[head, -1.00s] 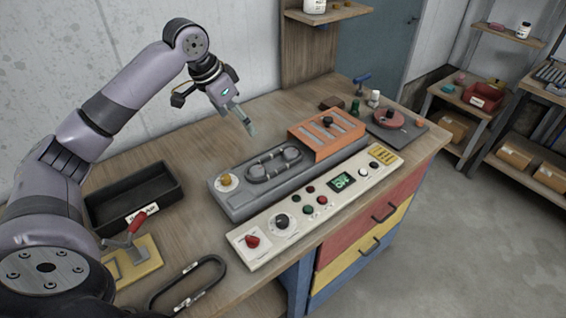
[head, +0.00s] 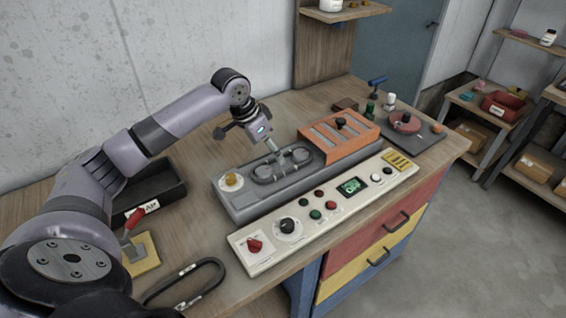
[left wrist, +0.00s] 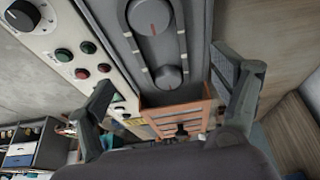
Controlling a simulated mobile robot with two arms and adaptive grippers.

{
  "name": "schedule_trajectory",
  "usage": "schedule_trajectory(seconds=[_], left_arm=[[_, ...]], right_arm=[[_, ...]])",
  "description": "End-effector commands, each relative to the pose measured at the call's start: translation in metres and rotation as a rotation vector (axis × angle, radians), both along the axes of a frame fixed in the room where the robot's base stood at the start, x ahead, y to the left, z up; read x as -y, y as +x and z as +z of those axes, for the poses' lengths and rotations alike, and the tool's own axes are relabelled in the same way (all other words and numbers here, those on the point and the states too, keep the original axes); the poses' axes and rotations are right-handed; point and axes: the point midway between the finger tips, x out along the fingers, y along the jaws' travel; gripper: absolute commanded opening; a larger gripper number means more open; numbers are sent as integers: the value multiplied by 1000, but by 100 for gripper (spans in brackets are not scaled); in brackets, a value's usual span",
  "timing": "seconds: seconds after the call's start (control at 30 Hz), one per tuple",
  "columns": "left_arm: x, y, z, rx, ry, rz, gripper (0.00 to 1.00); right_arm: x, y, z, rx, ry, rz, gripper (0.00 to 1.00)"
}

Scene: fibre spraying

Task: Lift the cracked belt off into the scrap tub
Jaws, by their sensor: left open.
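The belt (head: 287,178) is a dark loop around two round pulleys on the grey machine bed; it also shows in the left wrist view (left wrist: 184,42). I cannot make out a crack. My left gripper (head: 279,157) is low over the belt, fingers pointing down, open and apparently empty. In the left wrist view the open fingers (left wrist: 165,72) stand on either side of the belt and pulleys; contact cannot be told. The black scrap tub (head: 176,193) stands left of the machine, partly hidden by my arm. My right gripper is not in view.
An orange slotted guard (head: 364,147) stands beside the pulleys. A control panel (head: 262,262) with knobs and buttons runs along the front. Another dark loop (head: 218,268) lies at the front left, near a red-handled clamp on a yellow plate (head: 148,262).

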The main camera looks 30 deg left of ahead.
Motion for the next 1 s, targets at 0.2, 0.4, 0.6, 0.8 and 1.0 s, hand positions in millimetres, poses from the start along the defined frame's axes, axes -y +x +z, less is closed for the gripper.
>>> schedule_trajectory(seconds=[0.2, 0.4, 0.6, 0.8, 1.0], left_arm=[[4, 8, -20, 1, 0, 0, 86], [9, 19, -34, -2, -3, 0, 86], [13, 31, -60, -1, 0, 1, 86], [13, 33, -66, 2, 3, 0, 86], [13, 33, -66, 2, 2, 1, 80]], right_arm=[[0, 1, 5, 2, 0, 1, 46], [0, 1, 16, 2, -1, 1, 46], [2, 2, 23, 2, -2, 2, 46], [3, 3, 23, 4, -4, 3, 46], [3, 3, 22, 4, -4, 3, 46]])
